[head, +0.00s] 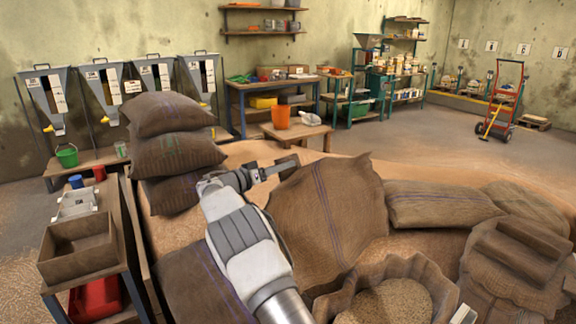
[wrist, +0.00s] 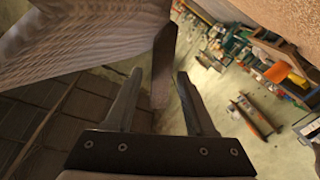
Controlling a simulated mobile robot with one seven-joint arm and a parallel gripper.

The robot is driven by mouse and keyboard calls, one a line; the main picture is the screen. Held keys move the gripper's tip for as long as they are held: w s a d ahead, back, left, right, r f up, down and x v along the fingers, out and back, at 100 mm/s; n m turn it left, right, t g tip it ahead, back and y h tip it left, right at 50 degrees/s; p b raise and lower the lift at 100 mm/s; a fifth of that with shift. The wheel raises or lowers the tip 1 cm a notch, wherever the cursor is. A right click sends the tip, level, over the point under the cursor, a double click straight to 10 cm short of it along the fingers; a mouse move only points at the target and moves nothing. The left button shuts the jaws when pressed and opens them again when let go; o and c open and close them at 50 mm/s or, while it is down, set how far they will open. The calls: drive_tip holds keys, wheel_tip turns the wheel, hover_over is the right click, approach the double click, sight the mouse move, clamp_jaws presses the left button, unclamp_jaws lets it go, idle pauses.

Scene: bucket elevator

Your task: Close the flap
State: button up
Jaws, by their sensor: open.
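My gripper (head: 277,169) reaches out over the sacks in the head view, near the upper left edge of a large upright brown sack (head: 332,210). In the wrist view my gripper (wrist: 158,88) is open, with its two dark fingers spread apart. A narrow brown upright piece (wrist: 163,62) shows in or just beyond the gap between the fingertips; whether it touches them I cannot tell. It may be the flap, but the frames do not make this certain. A broad ribbed brown surface (wrist: 80,45) fills the upper left of the wrist view.
Three stacked sacks (head: 172,150) stand left of my arm. An open sack of grain (head: 388,300) is at the front. Hoppers (head: 103,88) line the left wall, with a workbench (head: 268,88) behind. An orange bucket (head: 281,117) stands beyond my gripper.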

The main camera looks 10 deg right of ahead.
drive_tip(key=shift+x, duration=1.4)
clamp_jaws()
idle(0.4)
